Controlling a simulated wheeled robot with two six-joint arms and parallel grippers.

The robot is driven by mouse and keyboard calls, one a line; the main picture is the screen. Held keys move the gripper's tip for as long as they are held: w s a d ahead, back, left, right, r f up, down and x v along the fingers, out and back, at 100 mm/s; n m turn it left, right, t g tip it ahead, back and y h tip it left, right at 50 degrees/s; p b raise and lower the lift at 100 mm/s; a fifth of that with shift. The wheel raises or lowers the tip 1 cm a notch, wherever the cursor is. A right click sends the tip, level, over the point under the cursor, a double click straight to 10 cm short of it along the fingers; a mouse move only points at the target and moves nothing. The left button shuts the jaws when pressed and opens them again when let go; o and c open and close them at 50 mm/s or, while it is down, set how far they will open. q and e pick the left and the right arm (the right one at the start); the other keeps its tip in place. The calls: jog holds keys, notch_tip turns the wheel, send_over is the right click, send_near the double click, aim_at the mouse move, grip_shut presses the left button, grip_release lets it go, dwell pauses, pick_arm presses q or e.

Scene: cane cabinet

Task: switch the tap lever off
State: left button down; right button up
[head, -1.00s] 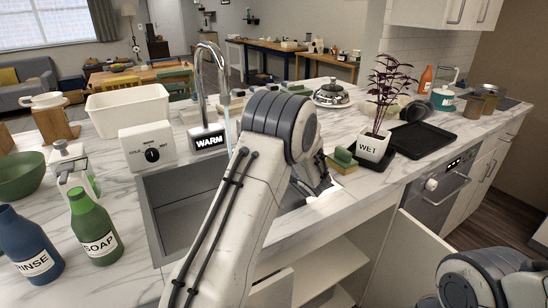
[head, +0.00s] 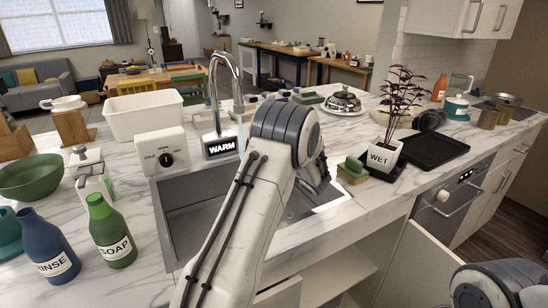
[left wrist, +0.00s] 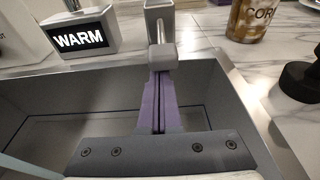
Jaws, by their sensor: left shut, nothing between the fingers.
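The tall curved metal tap (head: 213,92) stands behind the sink (head: 185,215), and a thin pale water stream seems to fall from its spout. In the left wrist view a grey metal lever-like part (left wrist: 160,25) with a squared end rises at the sink's back edge, right of the WARM display (left wrist: 80,38). My left gripper (left wrist: 162,78) is shut and empty, its purple fingertips at or just in front of this part's lower end; contact cannot be told. In the head view my left arm hides the fingertips and this part. My right gripper is out of view.
A COLD/HOT dial box (head: 166,152) stands left of the WARM display (head: 220,145). A sponge (head: 352,172) and the WET plant pot (head: 384,156) are right of the sink. SOAP (head: 112,235) and RINSE (head: 50,252) bottles stand at the left. A can (left wrist: 250,18) is at the back right.

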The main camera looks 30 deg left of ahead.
pick_arm(q)
notch_tip(320, 180, up, 6)
jog(key=g+h+p, duration=0.2)
jog(key=h+p, duration=0.2)
jog(key=p, duration=0.9)
jog(key=shift+r+g+p, duration=0.2)
jog(key=shift+g+p, duration=0.1)
jog(key=shift+w+a+r, duration=0.1)
jog(key=shift+r, duration=0.1)
jog(key=p+v, duration=0.3)
jog(key=v, duration=0.7)
jog(key=shift+p, duration=0.3)
jog(key=shift+a+r, duration=0.1)
jog(key=shift+a, duration=0.1)
